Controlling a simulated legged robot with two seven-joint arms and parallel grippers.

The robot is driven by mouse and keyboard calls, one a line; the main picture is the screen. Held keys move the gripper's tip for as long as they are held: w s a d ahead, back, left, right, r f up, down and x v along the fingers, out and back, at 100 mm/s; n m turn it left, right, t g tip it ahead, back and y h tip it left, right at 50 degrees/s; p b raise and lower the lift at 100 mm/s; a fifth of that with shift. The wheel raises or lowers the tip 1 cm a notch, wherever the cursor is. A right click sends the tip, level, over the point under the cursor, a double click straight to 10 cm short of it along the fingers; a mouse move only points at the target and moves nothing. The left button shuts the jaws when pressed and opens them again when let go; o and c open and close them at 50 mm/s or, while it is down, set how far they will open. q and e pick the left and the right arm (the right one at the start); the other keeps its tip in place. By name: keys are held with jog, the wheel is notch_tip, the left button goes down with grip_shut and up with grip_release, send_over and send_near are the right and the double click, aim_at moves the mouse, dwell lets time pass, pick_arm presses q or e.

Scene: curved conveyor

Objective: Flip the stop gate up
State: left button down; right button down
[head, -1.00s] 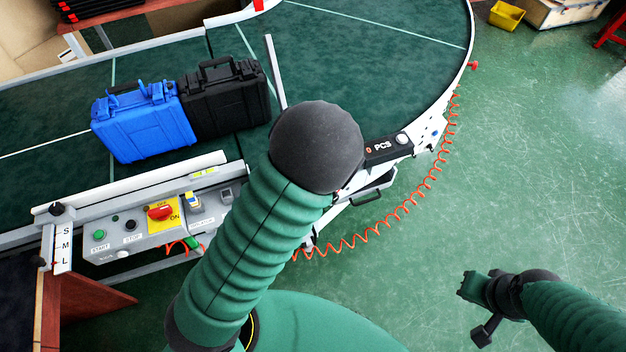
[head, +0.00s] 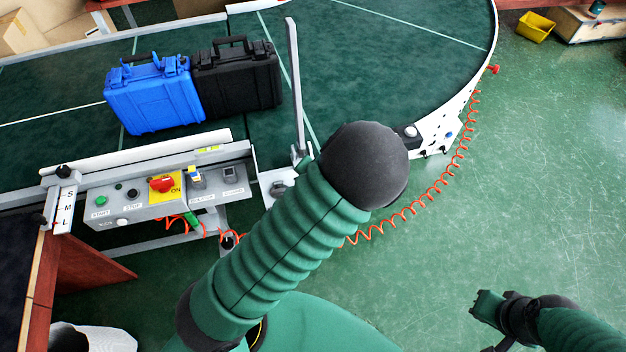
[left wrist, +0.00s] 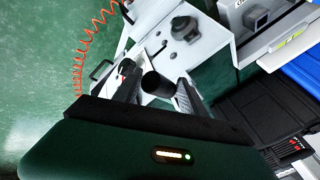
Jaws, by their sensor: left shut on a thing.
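The stop gate (head: 296,90) is a long grey bar just right of the black case in the head view. Its lower end meets a bracket at the conveyor's near edge. I cannot tell whether it stands up or lies across the belt. My left arm's dark round joint hides my left gripper in the head view. In the left wrist view, my left gripper (left wrist: 157,90) is shut on a dark cylindrical knob (left wrist: 155,82). What the knob joins is unclear. My right gripper (head: 482,304) is over the floor at lower right, away from the conveyor; its jaw opening is unclear.
A blue case (head: 153,98) and a black case (head: 236,78) stand on the green conveyor belt (head: 400,45), left of the bar. A control panel (head: 165,195) is on the near side. A coiled orange hose (head: 440,190) hangs along the curve.

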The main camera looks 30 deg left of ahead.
pick_arm(q)
jog(key=shift+s+d+f, duration=0.3)
jog(key=shift+d+f, duration=0.1)
jog(key=c, duration=1.1)
grip_release()
jog(key=shift+c, duration=0.2)
jog(key=shift+w+d, duration=0.1)
jog(key=shift+w, duration=0.15)
jog(key=shift+w+r, duration=0.1)
